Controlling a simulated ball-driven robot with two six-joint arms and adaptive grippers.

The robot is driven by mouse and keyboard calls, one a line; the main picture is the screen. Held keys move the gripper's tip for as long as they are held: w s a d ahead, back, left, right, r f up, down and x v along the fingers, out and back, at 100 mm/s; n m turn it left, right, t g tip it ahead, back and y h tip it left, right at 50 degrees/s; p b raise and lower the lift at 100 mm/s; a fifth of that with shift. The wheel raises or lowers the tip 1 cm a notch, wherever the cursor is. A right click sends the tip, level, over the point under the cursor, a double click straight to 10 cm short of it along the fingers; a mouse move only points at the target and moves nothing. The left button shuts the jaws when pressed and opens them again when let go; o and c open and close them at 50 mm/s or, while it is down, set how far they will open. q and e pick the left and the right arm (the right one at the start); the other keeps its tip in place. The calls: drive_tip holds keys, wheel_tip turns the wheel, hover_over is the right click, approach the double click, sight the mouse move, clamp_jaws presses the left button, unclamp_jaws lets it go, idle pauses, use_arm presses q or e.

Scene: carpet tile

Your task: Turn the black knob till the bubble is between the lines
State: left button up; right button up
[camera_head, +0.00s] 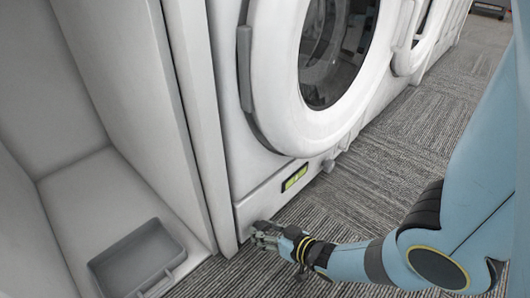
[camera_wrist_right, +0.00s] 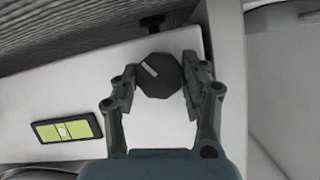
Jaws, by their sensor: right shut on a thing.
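The black knob (camera_wrist_right: 158,76), with a pale pointer mark, sits between the two fingers of my right gripper (camera_wrist_right: 158,88) in the wrist view. The fingers are shut on it from both sides. In the head view my right gripper (camera_head: 258,237) is at the lower front corner of the white washer (camera_head: 262,160), and its fingers hide the knob. The green bubble level (camera_head: 295,178) is on the washer's lower front. My left gripper is not in view.
A second dark knob-like part (camera_wrist_right: 152,22) shows beyond the held knob; a foot (camera_head: 328,165) shows at the washer's far lower corner. A grey tray (camera_head: 166,286) lies in the white recess at left. Striped carpet (camera_head: 400,150) is clear in front.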

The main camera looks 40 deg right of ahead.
drive_tip(key=shift+d+m+y, duration=0.1)
drive_tip(key=shift+m+y, duration=0.6)
drive_tip(key=shift+m, duration=0.2)
drive_tip(key=o, duration=1.2)
drive_tip(key=shift+s+d+r, duration=0.15)
drive_tip(key=shift+s, duration=0.45)
drive_tip(key=v, duration=1)
drive_tip(key=shift+s+d+r, duration=0.1)
drive_tip(key=shift+s+r, duration=0.15)
drive_tip(key=shift+c, duration=0.2)
